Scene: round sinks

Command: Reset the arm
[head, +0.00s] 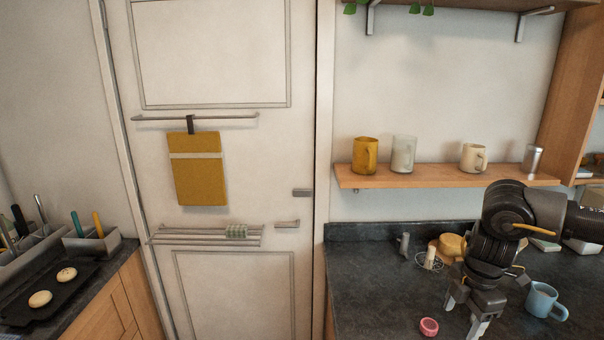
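My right arm comes in from the right over the dark counter (375,285). My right gripper (465,314) points down, with its two fingers spread apart and nothing seen between them. A small pink round item (429,326) lies on the counter just left of the fingers. A light blue mug (545,300) stands to the right of the gripper. My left arm and gripper are not in view.
A wooden shelf (400,181) with several cups runs above the counter. A wire holder (430,260) and a yellowish round item (452,245) stand behind the gripper. A black tray (62,300) lies on the left counter. The counter's left part is clear.

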